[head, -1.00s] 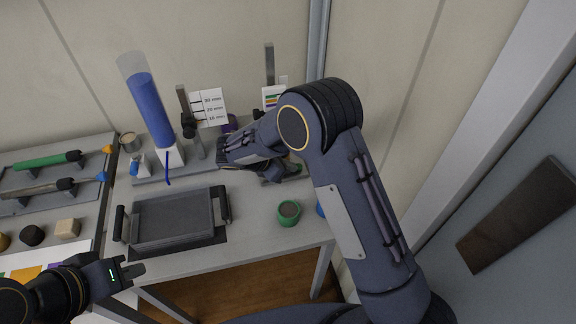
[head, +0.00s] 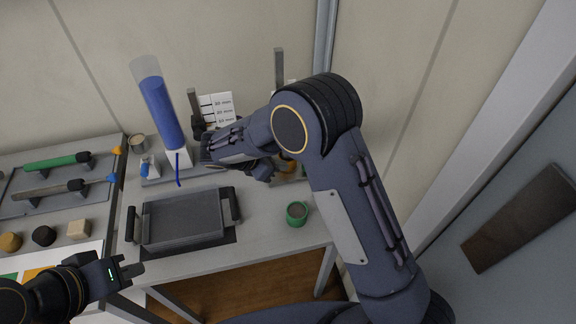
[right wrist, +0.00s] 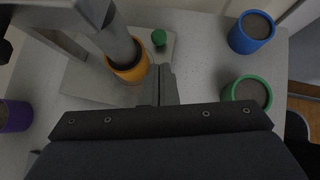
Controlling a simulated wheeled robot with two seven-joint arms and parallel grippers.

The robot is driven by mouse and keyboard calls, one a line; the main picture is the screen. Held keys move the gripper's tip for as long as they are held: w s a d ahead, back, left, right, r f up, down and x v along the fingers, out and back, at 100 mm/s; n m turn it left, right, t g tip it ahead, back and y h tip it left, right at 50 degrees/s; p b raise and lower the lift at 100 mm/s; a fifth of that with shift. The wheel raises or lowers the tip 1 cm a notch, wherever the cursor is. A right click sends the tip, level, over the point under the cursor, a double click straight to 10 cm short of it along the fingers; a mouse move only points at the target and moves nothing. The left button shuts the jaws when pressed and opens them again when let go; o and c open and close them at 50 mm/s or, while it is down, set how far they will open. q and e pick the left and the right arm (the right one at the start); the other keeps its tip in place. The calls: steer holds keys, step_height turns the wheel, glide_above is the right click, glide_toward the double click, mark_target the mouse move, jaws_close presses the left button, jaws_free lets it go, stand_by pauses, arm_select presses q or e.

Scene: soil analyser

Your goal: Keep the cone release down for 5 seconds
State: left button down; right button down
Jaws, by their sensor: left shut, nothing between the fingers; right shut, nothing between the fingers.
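In the right wrist view a grey rod-like part (right wrist: 113,38) goes down into an orange cup (right wrist: 128,68) on a flat base plate (right wrist: 88,92). A small round green knob (right wrist: 158,38) stands on the plate, to the right of the cup. I cannot tell for sure whether this knob is the cone release. My right gripper (right wrist: 159,80) is shut and empty, its tips beside the orange cup and apart from the knob in the picture. In the head view my right arm hides most of this device. My left gripper (head: 132,269) is shut and empty, in front of the tray.
A grey tray (head: 147,236) sits mid-table. A green cup (head: 297,214) stands at its right; a blue cup (right wrist: 251,33) and a purple cup (right wrist: 14,116) show in the wrist view. A tall blue-filled cylinder (head: 162,112) stands at the back. Bare table lies around the green cup.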

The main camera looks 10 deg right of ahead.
arm_select(q)
steer(key=shift+d+f, duration=0.2)
steer(key=shift+d, duration=0.05)
arm_select(e)
steer(key=v, duration=0.6)
steer(key=shift+r, duration=0.35)
steer(key=shift+a, duration=0.15)
